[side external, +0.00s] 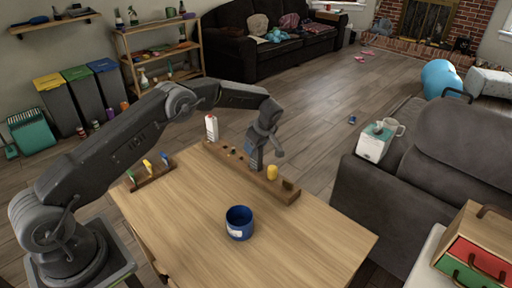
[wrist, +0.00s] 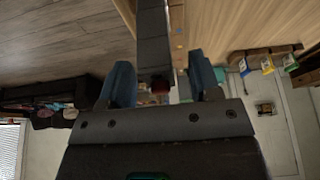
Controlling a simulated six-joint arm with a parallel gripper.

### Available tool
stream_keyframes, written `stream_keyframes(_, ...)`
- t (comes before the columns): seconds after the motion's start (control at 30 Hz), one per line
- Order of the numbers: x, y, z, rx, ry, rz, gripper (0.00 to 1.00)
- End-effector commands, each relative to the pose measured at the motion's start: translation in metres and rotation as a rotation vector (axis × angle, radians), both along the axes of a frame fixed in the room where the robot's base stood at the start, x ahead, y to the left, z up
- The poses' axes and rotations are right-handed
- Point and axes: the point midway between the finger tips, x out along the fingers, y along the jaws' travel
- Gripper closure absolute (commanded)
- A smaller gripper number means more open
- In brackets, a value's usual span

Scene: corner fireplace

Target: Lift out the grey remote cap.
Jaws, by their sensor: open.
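A dark grey upright piece, which looks like the grey remote cap (side external: 256,161), stands in the long wooden rack (side external: 222,157) on the table. In the wrist view a long dark grey piece (wrist: 153,40) shows between the blue fingers, apparently the same one. My gripper (side external: 264,148) is above the rack, close over the grey piece. In the wrist view my gripper (wrist: 160,82) is open, with one finger on each side of it. I cannot tell whether the fingers touch it. Its lower end is hidden in the rack.
A blue mug (side external: 239,222) stands nearer the front of the table. A small rack (side external: 150,175) with coloured items is at left. The table's right front is clear.

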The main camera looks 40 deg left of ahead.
Motion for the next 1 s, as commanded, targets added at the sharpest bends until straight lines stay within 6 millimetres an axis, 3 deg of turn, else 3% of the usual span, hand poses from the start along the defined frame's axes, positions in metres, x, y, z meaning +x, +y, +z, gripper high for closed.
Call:
stream_keyframes(0.17, 0.0003, 0.0000, 0.0004, 0.000, -0.001, 0.000, 0.44)
stream_keyframes(0.67, 0.0003, -0.0002, 0.0009, 0.000, -0.001, 0.000, 0.91)
stream_keyframes(1.0, 0.0006, -0.0001, 0.0052, 0.001, -0.002, 0.000, 0.92)
